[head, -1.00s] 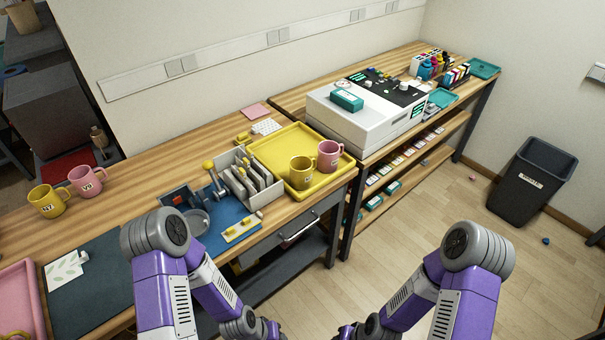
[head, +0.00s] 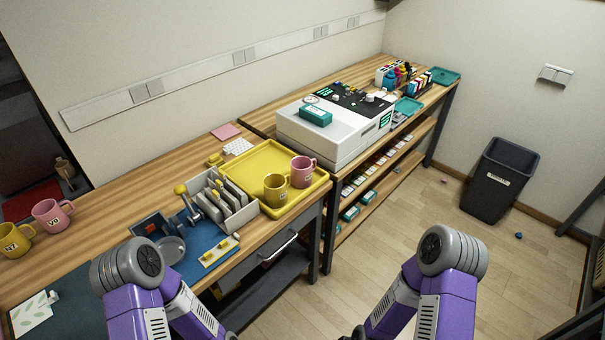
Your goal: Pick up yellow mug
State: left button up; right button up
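One yellow mug (head: 276,189) stands upright on the yellow tray (head: 262,157), beside a pink mug (head: 302,171). A second yellow mug (head: 14,241) with dark lettering stands on the wooden table at the far left, next to another pink mug (head: 52,215). My two purple and grey arms come up from the bottom of the head view, in front of the table.
A grey organizer (head: 222,201) and a blue mat (head: 208,250) lie left of the tray. A white machine (head: 322,139) with a teal box (head: 316,115) stands on the right table. A black bin (head: 500,180) stands on the floor. Floor right of the tables is mostly clear.

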aim_at(275, 185)
jog(key=z, duration=1.45)
jog(key=i, duration=1.5)
jog(key=u, duration=2.35)
